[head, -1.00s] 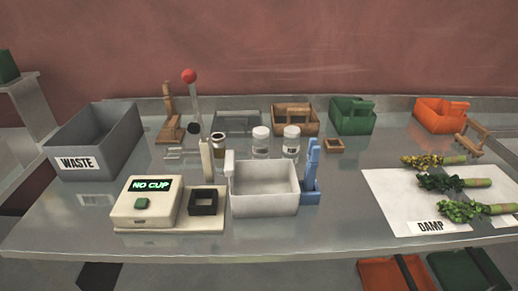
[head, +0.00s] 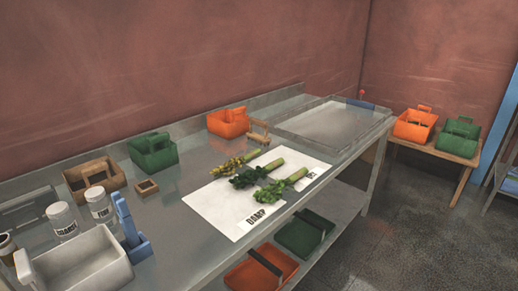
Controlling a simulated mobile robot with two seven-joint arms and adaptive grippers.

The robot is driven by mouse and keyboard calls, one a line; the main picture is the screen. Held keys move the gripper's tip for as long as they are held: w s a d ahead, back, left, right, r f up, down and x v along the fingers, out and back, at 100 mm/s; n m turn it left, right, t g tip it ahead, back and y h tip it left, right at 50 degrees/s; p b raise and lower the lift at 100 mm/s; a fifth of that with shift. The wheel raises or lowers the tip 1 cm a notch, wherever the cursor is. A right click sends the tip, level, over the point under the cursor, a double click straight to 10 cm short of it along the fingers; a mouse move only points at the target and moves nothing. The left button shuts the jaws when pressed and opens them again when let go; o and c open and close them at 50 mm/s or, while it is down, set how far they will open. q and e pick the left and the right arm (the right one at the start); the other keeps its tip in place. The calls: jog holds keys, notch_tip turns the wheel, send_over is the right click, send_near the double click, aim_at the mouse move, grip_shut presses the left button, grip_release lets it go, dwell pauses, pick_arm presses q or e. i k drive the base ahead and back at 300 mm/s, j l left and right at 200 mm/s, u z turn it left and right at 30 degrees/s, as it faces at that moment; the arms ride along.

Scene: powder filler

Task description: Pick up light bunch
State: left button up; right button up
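Three leafy bunches with pale stalks lie side by side on a white sheet (head: 215,205) marked DAMP on the metal table. The farthest bunch (head: 238,163) has yellowish leaves and looks the lightest. The middle bunch (head: 255,174) has dark green leaves. The nearest bunch (head: 274,190) has brighter green leaves. A second label at the sheet's right end is hard to read. Neither of my grippers is in view.
On the table stand an orange basket (head: 228,124), a green basket (head: 153,152), a wooden basket (head: 94,182), a small wooden stand (head: 258,133), jars and a white bin (head: 82,263). A shallow metal tray area (head: 330,122) lies beyond. Open floor (head: 400,235) is at the right.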

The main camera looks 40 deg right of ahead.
aim_at(265, 196)
jog(key=z, duration=1.65)
jog(key=i+l+u, duration=0.2)
